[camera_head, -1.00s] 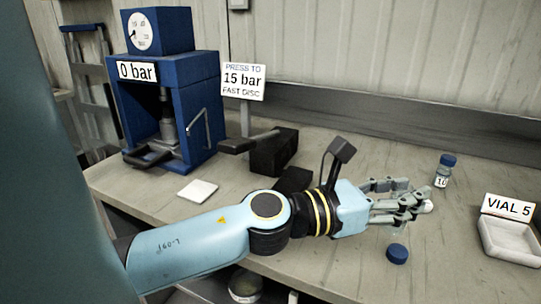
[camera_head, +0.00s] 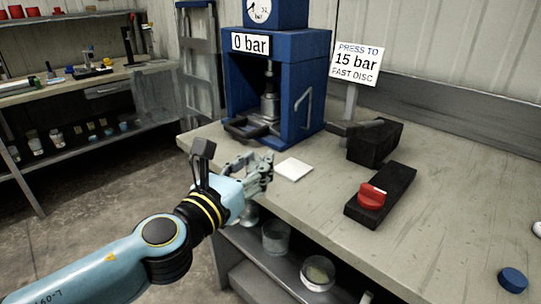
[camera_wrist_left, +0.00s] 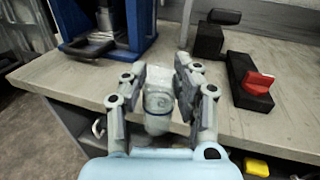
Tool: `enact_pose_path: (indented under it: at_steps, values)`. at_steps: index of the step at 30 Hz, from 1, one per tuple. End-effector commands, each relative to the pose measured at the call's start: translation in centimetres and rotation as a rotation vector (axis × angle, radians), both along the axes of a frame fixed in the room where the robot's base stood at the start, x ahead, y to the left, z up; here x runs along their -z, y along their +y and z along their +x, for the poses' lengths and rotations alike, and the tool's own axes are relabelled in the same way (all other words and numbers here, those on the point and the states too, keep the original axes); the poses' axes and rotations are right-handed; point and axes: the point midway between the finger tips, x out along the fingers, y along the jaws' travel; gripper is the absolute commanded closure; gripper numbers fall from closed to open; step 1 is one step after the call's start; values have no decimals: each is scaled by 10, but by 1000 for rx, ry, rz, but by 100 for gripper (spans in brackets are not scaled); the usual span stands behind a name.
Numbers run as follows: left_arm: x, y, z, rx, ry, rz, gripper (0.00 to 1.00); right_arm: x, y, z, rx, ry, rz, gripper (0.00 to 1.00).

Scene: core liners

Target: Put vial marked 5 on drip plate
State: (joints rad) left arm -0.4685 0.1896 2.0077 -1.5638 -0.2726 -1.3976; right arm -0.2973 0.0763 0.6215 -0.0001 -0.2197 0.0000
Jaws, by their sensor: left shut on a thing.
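My left gripper (camera_head: 260,174) is raised off the left front edge of the bench. In the left wrist view its fingers (camera_wrist_left: 161,78) are closed around a small clear vial (camera_wrist_left: 157,104). No number on the vial can be read, and the fingers cover its sides. A thin white square plate (camera_head: 293,169), which looks like the drip plate, lies flat and bare on the bench just right of the gripper. The vial is apart from it. My right gripper is not in view.
A blue press (camera_head: 272,90) marked 0 bar stands behind the plate. A black block with a red knob (camera_head: 371,195) lies to the right. A blue cap (camera_head: 513,279) lies at the far right. Jars (camera_head: 318,272) stand on the shelf below. The bench between plate and knob is clear.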

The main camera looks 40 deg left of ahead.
Motion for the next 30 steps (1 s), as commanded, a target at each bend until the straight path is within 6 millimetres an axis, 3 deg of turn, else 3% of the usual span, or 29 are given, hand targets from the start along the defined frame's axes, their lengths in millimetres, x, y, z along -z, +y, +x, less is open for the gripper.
enact_pose_path:
  at_steps: [7, 15, 24, 30]
  values:
    - [-7, 13, 71, 0, -6, 1, 100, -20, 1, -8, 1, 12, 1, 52]
    - [-2, 26, 140, 0, -3, 1, 100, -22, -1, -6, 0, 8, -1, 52]
    - [-2, 31, 166, 1, -2, 0, 100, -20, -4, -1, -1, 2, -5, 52]
    - [34, 31, 166, 1, 0, 1, 100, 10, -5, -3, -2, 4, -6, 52]
